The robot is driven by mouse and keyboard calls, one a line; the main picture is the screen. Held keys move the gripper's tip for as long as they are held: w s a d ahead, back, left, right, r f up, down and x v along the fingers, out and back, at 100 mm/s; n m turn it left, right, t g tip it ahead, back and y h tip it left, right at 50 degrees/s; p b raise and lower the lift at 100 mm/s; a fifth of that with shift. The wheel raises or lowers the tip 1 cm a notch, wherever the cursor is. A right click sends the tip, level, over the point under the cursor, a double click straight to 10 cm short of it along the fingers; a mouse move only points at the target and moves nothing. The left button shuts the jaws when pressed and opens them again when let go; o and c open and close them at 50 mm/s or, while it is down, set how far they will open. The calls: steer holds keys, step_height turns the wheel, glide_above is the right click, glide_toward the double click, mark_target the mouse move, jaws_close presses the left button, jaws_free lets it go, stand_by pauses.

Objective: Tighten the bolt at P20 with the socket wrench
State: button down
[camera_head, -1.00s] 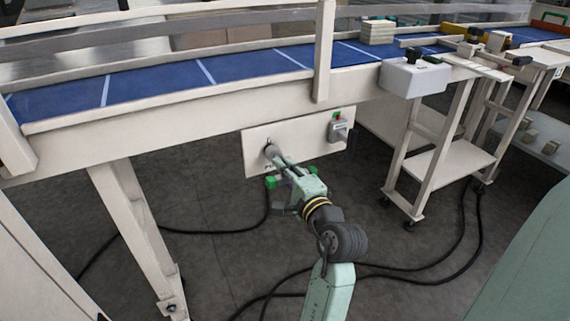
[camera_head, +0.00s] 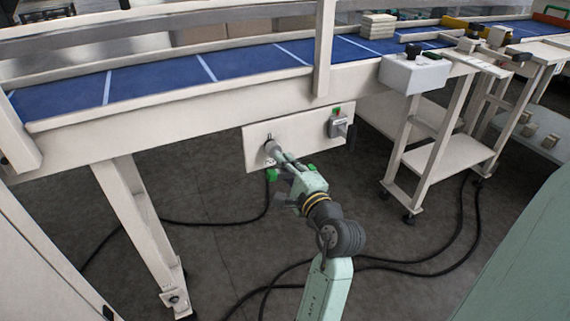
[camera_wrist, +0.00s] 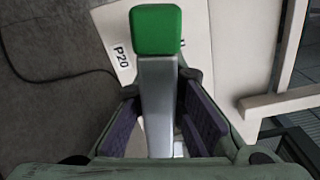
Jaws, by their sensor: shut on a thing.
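The socket wrench (camera_wrist: 157,95) shows in the wrist view as a grey bar with a green block at its far end. My gripper (camera_wrist: 160,118) is shut on the bar, with a purple-padded finger on each side. In the head view my gripper (camera_head: 284,160) is at the white panel (camera_head: 300,130) under the conveyor. A grey round part (camera_head: 271,147) is against the panel in front of the fingers. The P20 label (camera_wrist: 122,57) is on the panel beside the green block. The bolt itself is hidden, so I cannot tell how the socket sits on it.
A grey box (camera_head: 337,127) is fixed at the panel's upper right. The conveyor (camera_head: 160,125) runs above, with a leg (camera_head: 140,235) at left. A white stand (camera_head: 440,155) is at right. Black cables (camera_head: 400,285) lie on the floor.

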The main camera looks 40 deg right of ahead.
steer(key=shift+s, duration=0.1)
steer(key=shift+b+v, duration=0.5)
steer(key=shift+v, duration=1.9)
steer(key=shift+f, duration=0.1)
